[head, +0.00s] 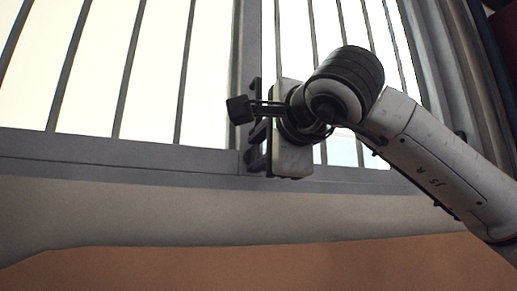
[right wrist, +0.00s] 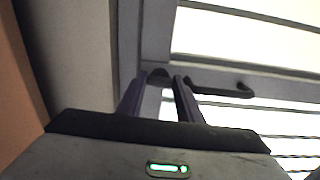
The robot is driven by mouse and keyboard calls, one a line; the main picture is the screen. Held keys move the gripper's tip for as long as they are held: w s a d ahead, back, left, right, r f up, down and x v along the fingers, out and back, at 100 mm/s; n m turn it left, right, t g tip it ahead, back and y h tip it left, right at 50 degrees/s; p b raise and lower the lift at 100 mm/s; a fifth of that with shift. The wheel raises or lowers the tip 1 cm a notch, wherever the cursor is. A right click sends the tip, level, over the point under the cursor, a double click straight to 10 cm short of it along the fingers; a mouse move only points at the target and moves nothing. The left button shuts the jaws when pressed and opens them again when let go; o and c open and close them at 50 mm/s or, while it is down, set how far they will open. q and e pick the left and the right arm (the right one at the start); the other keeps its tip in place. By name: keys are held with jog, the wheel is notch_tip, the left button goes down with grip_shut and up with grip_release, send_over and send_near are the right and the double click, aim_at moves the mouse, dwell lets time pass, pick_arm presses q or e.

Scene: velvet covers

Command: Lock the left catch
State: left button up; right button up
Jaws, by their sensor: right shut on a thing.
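A barred window in a grey frame (head: 60,150) fills the upper part of the head view. My right gripper (head: 256,128) is up against the frame's upright post, near the lower rail. In the right wrist view, my right gripper (right wrist: 158,88) has its two dark fingers close together around a small dark catch piece (right wrist: 158,74) on the frame. A longer dark handle (right wrist: 222,89) extends to the right, beside the right fingertip. The gripper hides the catch in the head view, so I cannot tell its exact position. My left gripper is not in view.
Thin dark bars (head: 128,70) cross the bright panes on both sides of the post. A grey wall band (head: 120,215) and an orange lower wall (head: 200,268) lie below the window. Grey and dark uprights (head: 455,60) stand at the right.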

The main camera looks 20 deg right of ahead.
jog(key=shift+n, duration=0.3)
jog(key=o, duration=1)
jog(key=shift+a, duration=0.1)
jog(key=shift+o, duration=0.4)
jog(key=shift+s, duration=0.1)
